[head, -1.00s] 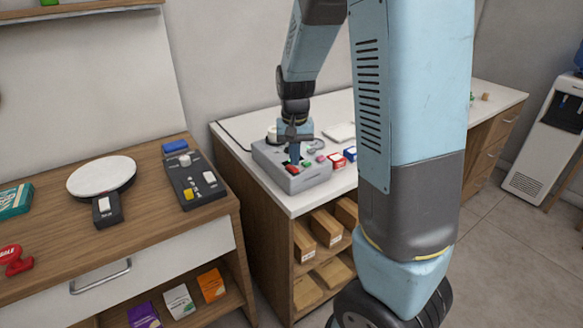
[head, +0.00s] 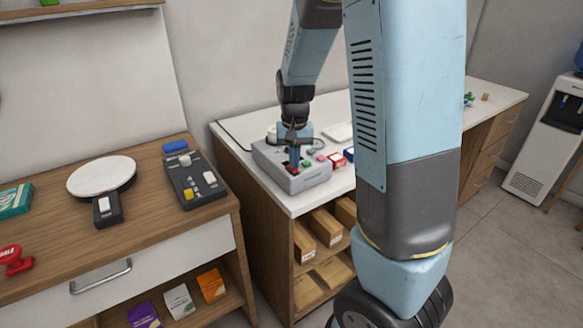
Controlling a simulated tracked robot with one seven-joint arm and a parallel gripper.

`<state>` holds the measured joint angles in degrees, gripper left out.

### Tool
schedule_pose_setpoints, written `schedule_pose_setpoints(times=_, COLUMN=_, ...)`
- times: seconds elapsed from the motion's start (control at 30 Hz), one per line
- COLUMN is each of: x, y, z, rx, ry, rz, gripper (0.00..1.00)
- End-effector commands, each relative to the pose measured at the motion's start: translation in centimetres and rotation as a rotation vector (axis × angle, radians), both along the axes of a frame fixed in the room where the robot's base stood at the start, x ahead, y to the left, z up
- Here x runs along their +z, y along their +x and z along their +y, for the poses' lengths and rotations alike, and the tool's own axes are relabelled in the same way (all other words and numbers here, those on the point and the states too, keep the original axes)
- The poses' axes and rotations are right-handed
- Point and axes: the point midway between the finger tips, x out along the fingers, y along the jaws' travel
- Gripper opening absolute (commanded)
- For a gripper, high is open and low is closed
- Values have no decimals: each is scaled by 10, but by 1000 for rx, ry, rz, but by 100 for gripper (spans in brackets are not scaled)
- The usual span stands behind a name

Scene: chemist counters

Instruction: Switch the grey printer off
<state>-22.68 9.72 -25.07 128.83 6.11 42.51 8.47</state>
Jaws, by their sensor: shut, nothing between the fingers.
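The grey printer (head: 313,178) is a low box on the white counter top (head: 228,131), near its front left corner. A red rocker switch (head: 291,168) shows on its top, along with a small green button (head: 305,163). My gripper (head: 294,163) points straight down over the printer top, its fingers shut and empty. The fingertips are at or just above the red switch and partly cover it. I cannot tell whether they touch it, nor which way the switch is tilted.
Small red and blue boxes (head: 337,160) stand right of the printer. On the wooden counter at left are a dark device with white and yellow controls (head: 194,181), a round white-topped scale (head: 102,175) and a red stamp (head: 14,261). A water dispenser (head: 549,130) stands far right.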

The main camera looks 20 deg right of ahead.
Motion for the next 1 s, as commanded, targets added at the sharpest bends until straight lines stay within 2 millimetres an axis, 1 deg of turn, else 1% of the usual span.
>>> schedule_pose_setpoints(times=0.63, x=-7, y=0, z=0, rx=0, ry=0, rz=0, gripper=0)
schedule_pose_setpoints(times=0.77, x=-1, y=0, z=0, rx=0, ry=1, rz=-1, gripper=0)
schedule_pose_setpoints(times=1.0, x=15, y=1, z=0, rx=0, ry=0, rz=-2, gripper=0)
